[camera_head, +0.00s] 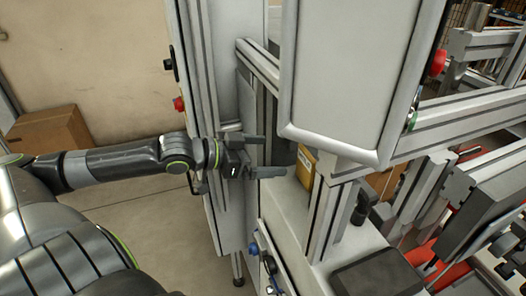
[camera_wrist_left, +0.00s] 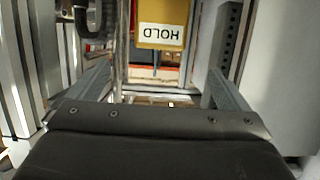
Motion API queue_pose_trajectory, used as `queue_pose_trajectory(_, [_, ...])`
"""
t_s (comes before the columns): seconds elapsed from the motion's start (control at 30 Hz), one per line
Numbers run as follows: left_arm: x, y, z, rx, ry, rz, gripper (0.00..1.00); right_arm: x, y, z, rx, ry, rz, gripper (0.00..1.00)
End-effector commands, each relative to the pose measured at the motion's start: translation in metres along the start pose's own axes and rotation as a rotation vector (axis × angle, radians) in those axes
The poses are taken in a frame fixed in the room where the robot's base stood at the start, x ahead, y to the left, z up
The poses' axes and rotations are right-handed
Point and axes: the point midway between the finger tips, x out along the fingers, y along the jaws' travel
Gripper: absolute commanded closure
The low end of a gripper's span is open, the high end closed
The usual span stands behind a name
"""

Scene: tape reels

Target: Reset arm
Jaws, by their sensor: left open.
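My left gripper (camera_head: 263,155) reaches in from the left beside the grey machine column, with its two fingers apart. In the left wrist view my left gripper (camera_wrist_left: 155,85) also shows open, with nothing between its fingers. A yellow box (camera_wrist_left: 160,25) with an upside-down HOLD label shows beyond the fingertips, apart from them. In the head view a yellow box (camera_head: 306,166) sits inside the machine, right of the fingers and partly hidden by the frame. My right gripper is not in view.
A grey machine frame (camera_head: 255,62) and a large pale panel (camera_head: 355,70) stand close around the gripper. Red buttons (camera_head: 179,104) and (camera_head: 437,62) stick out from the frame. A cardboard box (camera_head: 48,128) stands at the left wall. The floor (camera_head: 150,225) at lower left is clear.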

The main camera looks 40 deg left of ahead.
Motion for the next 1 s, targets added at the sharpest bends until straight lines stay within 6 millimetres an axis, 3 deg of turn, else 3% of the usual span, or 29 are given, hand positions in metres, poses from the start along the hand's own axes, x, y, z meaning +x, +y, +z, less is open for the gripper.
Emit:
queue_pose_trajectory(0.67, [-0.001,0.001,0.002,-0.001,-0.003,0.000,0.02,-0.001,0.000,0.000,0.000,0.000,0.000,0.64])
queue_pose_trajectory(0.83, [-0.001,0.007,0.034,-0.006,-0.054,-0.030,0.02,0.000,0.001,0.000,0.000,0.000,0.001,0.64])
queue_pose_trajectory(1.0, [-0.003,0.021,0.096,-0.010,-0.174,-0.106,0.02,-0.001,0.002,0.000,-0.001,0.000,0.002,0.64])
